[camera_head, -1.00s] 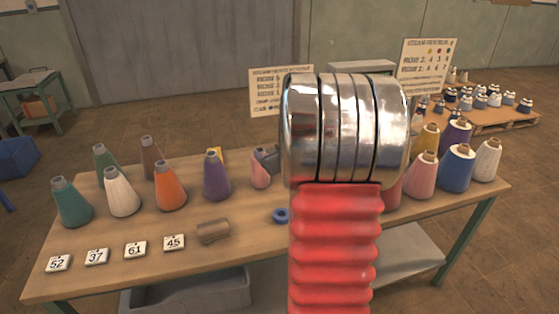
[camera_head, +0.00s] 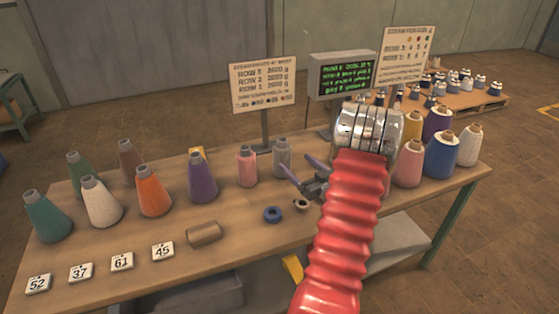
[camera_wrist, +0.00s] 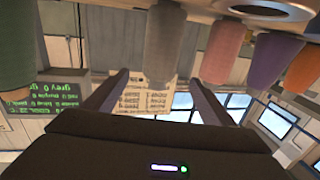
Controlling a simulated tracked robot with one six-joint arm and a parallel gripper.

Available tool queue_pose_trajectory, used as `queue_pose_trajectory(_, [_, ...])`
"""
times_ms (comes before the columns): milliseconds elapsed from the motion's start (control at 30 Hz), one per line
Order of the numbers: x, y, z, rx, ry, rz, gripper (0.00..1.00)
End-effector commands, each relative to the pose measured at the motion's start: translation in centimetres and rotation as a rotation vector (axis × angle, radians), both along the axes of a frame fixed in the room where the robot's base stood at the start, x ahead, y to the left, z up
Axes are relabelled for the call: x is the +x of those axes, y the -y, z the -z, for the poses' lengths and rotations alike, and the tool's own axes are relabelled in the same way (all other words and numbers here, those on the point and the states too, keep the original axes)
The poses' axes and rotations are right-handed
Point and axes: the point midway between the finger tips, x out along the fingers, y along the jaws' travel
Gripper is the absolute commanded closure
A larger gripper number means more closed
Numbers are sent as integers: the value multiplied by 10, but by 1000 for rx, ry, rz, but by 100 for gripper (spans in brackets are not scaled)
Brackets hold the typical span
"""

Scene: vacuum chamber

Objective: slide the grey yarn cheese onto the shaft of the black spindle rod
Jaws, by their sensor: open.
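A grey, tapered yarn package (camera_head: 281,160), which I take for the grey cheese, stands upright on the table right of the pink one. In the wrist view, the grey package (camera_wrist: 172,45) appears inverted between the lines of my fingers. My gripper (camera_head: 297,163) is open, its two purplish-dark fingers spread close to the grey package on its right side. Both fingers show in the wrist view (camera_wrist: 158,76) with a gap between them. I cannot tell whether a finger touches the package. I cannot make out a black spindle rod in either view.
Teal, white, orange and purple cones (camera_head: 203,178) stand to the left; a pink cone (camera_head: 246,167) is close by. Blue ring (camera_head: 272,214), small pale ring (camera_head: 301,204) and brown tube (camera_head: 204,234) lie in front. Number cards line the front edge. Signs and a green-text screen (camera_head: 344,76) stand behind.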

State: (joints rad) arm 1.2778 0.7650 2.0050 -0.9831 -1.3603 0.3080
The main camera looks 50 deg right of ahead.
Motion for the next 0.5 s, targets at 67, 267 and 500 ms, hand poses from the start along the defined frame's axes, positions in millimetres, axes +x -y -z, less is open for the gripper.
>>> queue_pose_trajectory(67, [2, -1, 0, 0, 0, -3, 22])
queue_pose_trajectory(267, [6, -2, 0, -1, -1, -6, 22])
queue_pose_trajectory(500, [30, 5, 0, 0, -2, -9, 22])
